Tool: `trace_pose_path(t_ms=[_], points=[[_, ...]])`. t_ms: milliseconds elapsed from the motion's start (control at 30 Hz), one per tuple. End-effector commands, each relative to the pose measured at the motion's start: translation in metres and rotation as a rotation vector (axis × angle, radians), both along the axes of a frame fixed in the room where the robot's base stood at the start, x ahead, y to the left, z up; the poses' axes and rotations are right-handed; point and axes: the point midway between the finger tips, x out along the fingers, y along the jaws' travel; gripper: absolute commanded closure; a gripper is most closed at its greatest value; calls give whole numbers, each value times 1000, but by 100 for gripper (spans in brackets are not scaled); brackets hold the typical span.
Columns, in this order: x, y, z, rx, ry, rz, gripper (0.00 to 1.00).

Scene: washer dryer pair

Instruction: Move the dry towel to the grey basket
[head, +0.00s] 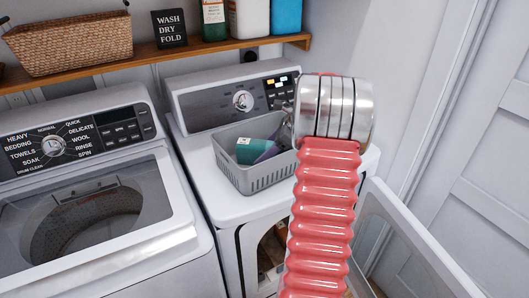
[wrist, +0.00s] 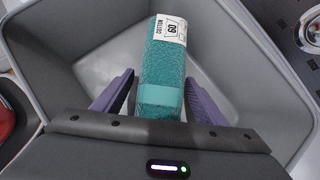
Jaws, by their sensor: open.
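The towel is a teal roll (wrist: 165,80) with a white label reading "COTTON 60". It lies inside the grey basket (wrist: 85,25), between the two purple fingers of my gripper (wrist: 160,92). The fingers are open and a gap shows on each side of the towel. In the head view the teal towel (head: 249,150) shows in the grey basket (head: 258,177), which stands on the dryer top. My gripper (head: 265,152) reaches down into the basket there, partly hidden by my arm. Whether the towel touches the basket floor is hard to tell.
The dryer (head: 205,187) has its door (head: 405,240) standing open at the lower right. The washer (head: 90,210) is at left with its lid glass showing the drum. A shelf (head: 200,47) above holds a wicker basket (head: 70,43), a sign (head: 169,28) and several bottles.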

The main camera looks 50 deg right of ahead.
Motion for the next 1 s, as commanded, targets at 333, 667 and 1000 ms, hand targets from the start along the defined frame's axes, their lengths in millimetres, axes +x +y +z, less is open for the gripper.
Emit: trace_pose_path(t_ms=[333, 667, 1000], points=[[-13, -9, 22, -2, -1, -2, 35], [-43, -29, 66, -2, -1, -2, 35], [-62, -41, 95, 0, 0, -1, 35]])
